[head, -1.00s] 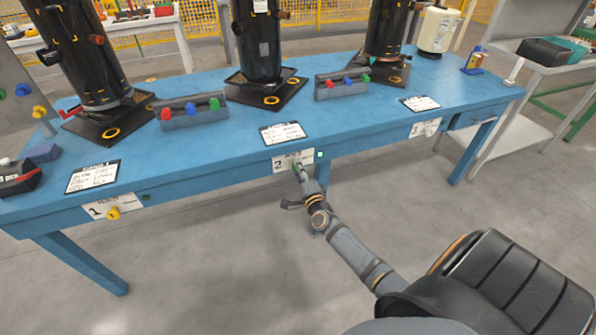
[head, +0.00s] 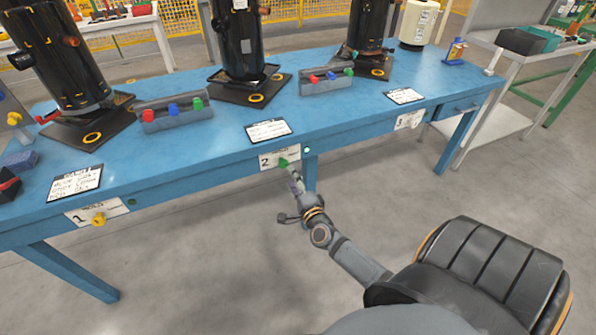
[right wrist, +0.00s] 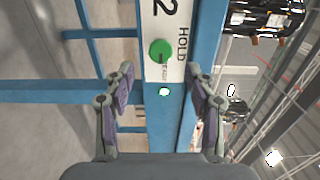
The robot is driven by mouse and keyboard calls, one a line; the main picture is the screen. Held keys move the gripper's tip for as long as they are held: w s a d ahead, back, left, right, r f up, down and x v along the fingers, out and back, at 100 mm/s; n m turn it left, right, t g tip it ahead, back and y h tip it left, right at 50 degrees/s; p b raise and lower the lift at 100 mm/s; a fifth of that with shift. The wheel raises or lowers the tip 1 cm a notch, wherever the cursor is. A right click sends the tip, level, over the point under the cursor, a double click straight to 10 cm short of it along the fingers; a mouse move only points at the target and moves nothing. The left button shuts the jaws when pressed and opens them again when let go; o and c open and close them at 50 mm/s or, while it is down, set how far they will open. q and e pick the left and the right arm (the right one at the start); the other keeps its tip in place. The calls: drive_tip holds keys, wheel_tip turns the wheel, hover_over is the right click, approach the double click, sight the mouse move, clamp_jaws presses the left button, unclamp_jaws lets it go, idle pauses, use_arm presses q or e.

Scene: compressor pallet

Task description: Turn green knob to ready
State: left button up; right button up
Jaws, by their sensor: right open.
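The green knob (head: 284,163) sits on the white plate marked 2 (head: 267,162) on the front edge of the blue table. In the right wrist view the green knob (right wrist: 160,51) is in full sight beside the word HOLD, and smaller lettering beside it is hard to read. The knob's pointing direction cannot be told. My right gripper (head: 292,177) is just in front of and below the knob. In the right wrist view its two fingers (right wrist: 160,67) are spread apart, with nothing between them and the knob beyond their tips. My left gripper is not in view.
A small pale green light (head: 307,150) sits right of the plate. A yellow knob (head: 98,219) is on plate 1 at the left. Black compressors and blocks with coloured knobs stand on the blue table (head: 215,150). The floor in front is clear.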

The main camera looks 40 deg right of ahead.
drive_tip(key=v, duration=0.5)
drive_tip(key=shift+s, duration=0.35)
drive_tip(key=shift+a, duration=0.1)
drive_tip(key=s+a+f+n+g+y, duration=0.1)
drive_tip(key=a+f+n+g+y, duration=0.2)
drive_tip(key=a+f+n+y, duration=0.45)
drive_tip(key=s+a+f+n+g+h, duration=0.1)
drive_tip(key=s+a+f+n+g, duration=0.3)
drive_tip(key=s+f+n+g, duration=0.7)
drive_tip(key=s+d+f+n+g+h, duration=0.2)
drive_tip(key=s+f+n, duration=0.1)
drive_tip(key=s+f, duration=0.4)
use_arm(q)
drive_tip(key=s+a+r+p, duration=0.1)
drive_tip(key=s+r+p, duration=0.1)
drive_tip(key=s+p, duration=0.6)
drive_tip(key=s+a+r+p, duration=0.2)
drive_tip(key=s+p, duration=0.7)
drive_tip(key=p, duration=0.6)
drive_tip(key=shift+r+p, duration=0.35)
drive_tip(key=shift+p, duration=0.05)
use_arm(e)
drive_tip(key=s+d+r, duration=0.1)
drive_tip(key=s+r, duration=0.1)
drive_tip(key=s, duration=0.7)
drive_tip(key=s+d+r, duration=0.2)
drive_tip(key=s, duration=0.7)
drive_tip(key=shift+s+d+h, duration=0.2)
drive_tip(key=shift+d+h, duration=0.1)
drive_tip(key=shift+h, duration=0.15)
